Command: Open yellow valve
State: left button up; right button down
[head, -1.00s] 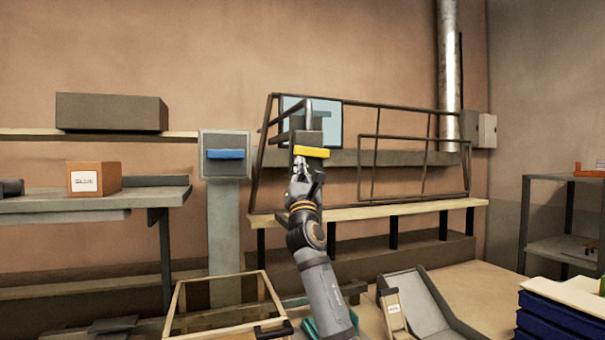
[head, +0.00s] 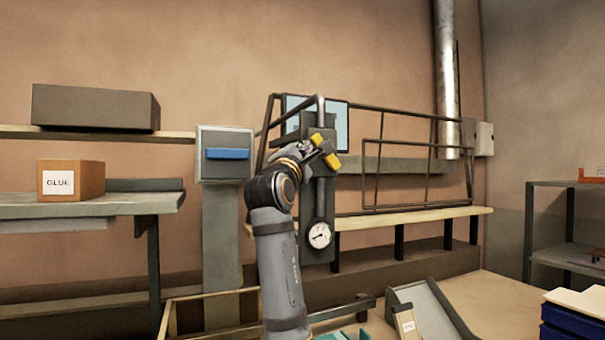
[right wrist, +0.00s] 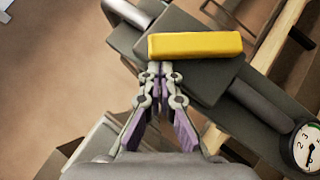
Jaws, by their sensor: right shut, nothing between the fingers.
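The yellow valve handle (head: 333,161) is a short bar on a grey panel with a vertical pipe, and in the head view it slants down to the right. My right gripper (head: 325,148) is shut and empty against or just in front of the handle, covering its middle. In the right wrist view the yellow bar (right wrist: 195,45) lies diagonal to the pipe. The shut fingertips (right wrist: 158,67) are at the lower edge of its left end; I cannot tell whether they touch. My left gripper is not in view.
A round gauge (head: 319,235) sits low on the pipe. A dark metal railing (head: 420,205) stands behind and right of the panel. A box with a blue handle (head: 228,154) is to the left. A shelf with a glue box (head: 88,180) is farther left.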

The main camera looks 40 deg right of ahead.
aim_at(313, 136)
jog(key=shift+s+d+r+p, duration=0.2)
jog(key=shift+s+r+p, duration=0.1)
jog(key=shift+r, duration=0.25)
jog(key=shift+s+d+r+p, duration=0.15)
jog(key=shift+s+r, duration=0.15)
jog(key=shift+r, duration=0.25)
jog(key=shift+s+d+r, duration=0.1)
jog(key=shift+s+r, duration=0.1)
jog(key=shift+r, duration=0.1)
jog(key=shift+w+d+p, duration=0.2)
jog(key=shift+w+p, duration=0.1)
jog(key=shift+s+r, duration=0.1)
jog(key=shift+r, duration=0.05)
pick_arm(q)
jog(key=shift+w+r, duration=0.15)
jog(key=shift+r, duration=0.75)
pick_arm(e)
jog(key=shift+d, duration=0.1)
